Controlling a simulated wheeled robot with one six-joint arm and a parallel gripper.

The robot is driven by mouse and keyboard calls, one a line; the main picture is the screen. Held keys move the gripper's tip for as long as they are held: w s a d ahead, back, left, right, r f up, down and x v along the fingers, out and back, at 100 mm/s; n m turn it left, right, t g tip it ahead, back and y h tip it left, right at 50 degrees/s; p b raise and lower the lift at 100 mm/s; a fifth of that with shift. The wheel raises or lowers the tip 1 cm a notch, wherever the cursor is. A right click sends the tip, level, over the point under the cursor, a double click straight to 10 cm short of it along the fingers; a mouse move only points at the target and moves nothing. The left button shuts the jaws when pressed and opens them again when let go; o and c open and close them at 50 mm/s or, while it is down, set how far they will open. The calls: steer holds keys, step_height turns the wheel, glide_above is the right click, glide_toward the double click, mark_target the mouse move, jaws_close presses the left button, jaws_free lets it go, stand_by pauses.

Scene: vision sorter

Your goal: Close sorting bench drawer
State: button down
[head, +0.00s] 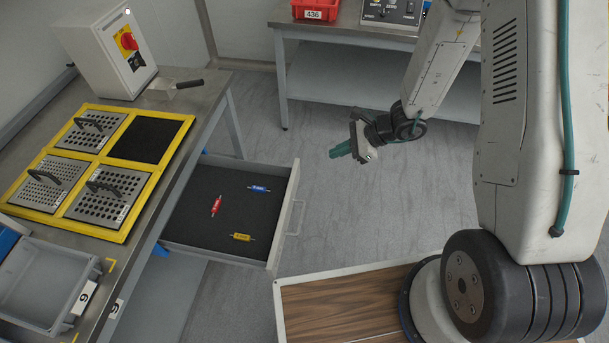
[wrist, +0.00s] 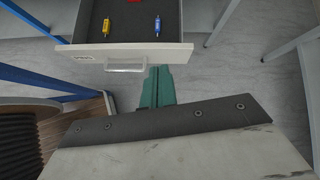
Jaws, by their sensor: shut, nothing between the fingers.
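The sorting bench drawer (head: 283,222) is pulled out from under the bench in the head view. It holds a red piece (head: 216,206), a blue piece (head: 259,188) and a yellow piece (head: 242,237) on dark lining. Its front handle (head: 296,217) faces right. My green-fingered gripper (head: 335,153) is shut and empty, to the right of the drawer and apart from it in the head view. In the wrist view the drawer front (wrist: 170,52) and its pale handle (wrist: 126,64) lie ahead of the gripper (wrist: 157,72). The gripper appears just right of the handle there.
The sorting bench (head: 186,128) carries a yellow frame (head: 128,226) with perforated plates, a grey bin (head: 36,285) and a white control box (head: 95,50). A second bench (head: 345,36) with a red bin (head: 313,10) stands behind. Grey floor between them is clear.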

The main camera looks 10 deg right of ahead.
step_height(320, 180, down, 6)
steer(key=d+f+m, duration=0.1)
steer(key=m, duration=0.2)
glide_toward(295, 179)
steer(key=d+f+x, duration=0.1)
steer(key=x, duration=0.5)
steer(key=shift+w+a+h, duration=0.2)
steer(key=shift+a+h, duration=0.2)
